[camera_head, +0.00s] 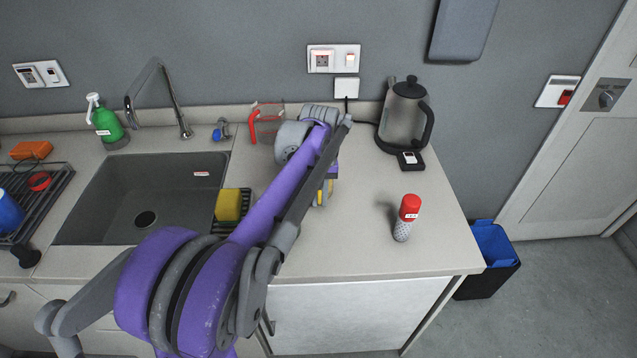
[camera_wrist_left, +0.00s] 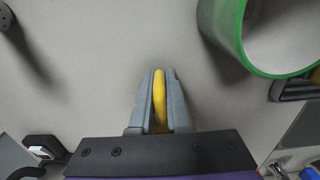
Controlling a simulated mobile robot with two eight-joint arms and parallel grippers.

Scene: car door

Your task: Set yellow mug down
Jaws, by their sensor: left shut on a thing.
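My left gripper (camera_head: 322,193) is over the counter right of the sink, pointing down, partly hidden by my own arm. In the left wrist view its fingers (camera_wrist_left: 160,100) are shut on a thin yellow part of the yellow mug (camera_wrist_left: 160,92). The rest of the mug is hidden, and I cannot tell whether it touches the counter. Only a small bit of yellow shows beside the fingers in the head view. My right gripper is not in view.
A green-rimmed round vessel (camera_wrist_left: 238,40) is close by in the wrist view. A red-capped shaker (camera_head: 406,218) stands to the right, a kettle (camera_head: 404,115) behind it, and a red-handled glass jug (camera_head: 267,122) at the back. The front counter (camera_head: 350,252) is clear.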

